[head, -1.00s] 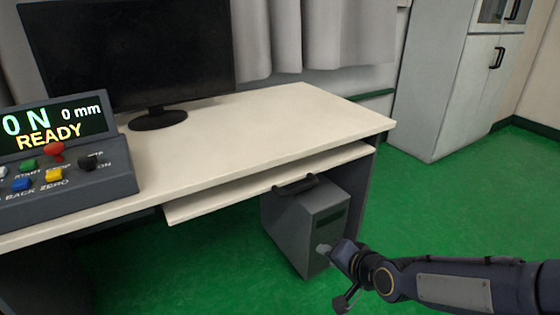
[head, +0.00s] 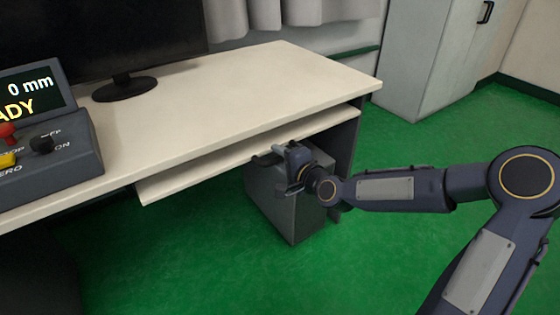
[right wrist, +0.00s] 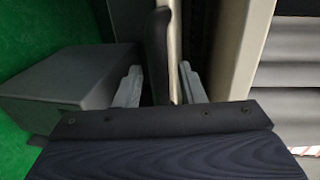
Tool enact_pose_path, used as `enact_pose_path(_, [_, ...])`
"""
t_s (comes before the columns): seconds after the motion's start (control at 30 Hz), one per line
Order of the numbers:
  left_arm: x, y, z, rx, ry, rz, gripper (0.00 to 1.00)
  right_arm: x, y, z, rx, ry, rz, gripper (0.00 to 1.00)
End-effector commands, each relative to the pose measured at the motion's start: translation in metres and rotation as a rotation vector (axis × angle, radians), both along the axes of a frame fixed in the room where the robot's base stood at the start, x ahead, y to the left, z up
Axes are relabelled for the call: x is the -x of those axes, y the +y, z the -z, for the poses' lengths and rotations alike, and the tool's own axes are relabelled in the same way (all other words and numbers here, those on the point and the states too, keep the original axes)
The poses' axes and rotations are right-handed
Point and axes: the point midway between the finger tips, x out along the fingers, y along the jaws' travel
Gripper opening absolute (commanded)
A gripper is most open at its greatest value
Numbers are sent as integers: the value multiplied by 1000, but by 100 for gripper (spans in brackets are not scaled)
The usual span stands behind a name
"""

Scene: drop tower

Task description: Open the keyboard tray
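The keyboard tray (head: 190,179) is a cream board under the front edge of the desk top. A dark bar handle (head: 263,160) sits on its front edge, partly hidden by my right gripper (head: 283,150). In the right wrist view, the handle (right wrist: 158,50) stands between the two grey fingertips of my right gripper (right wrist: 162,85). The fingers are apart, with gaps visible beside the handle; contact cannot be seen. My left gripper is not in view.
The cream desk top (head: 240,95) carries a monitor (head: 110,40) and a grey control box (head: 55,150) with buttons. A grey computer case (head: 275,205) stands under the tray, close below my right gripper. Green floor (head: 400,240) is free in front. A cabinet (head: 425,50) stands behind.

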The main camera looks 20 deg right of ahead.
Motion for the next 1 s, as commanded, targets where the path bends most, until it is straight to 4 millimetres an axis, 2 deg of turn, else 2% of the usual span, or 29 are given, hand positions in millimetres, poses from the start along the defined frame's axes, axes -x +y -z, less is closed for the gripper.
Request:
enact_pose_path(0.27, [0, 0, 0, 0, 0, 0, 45, -2, 0, 0, 1, 1, 1, 36])
enact_pose_path(0.53, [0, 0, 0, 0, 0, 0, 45, -2, 0, 0, 1, 1, 0, 1])
enact_pose_path(1.0, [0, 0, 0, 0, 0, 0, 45, 2, -1, 1, 2, 2, 0, 0])
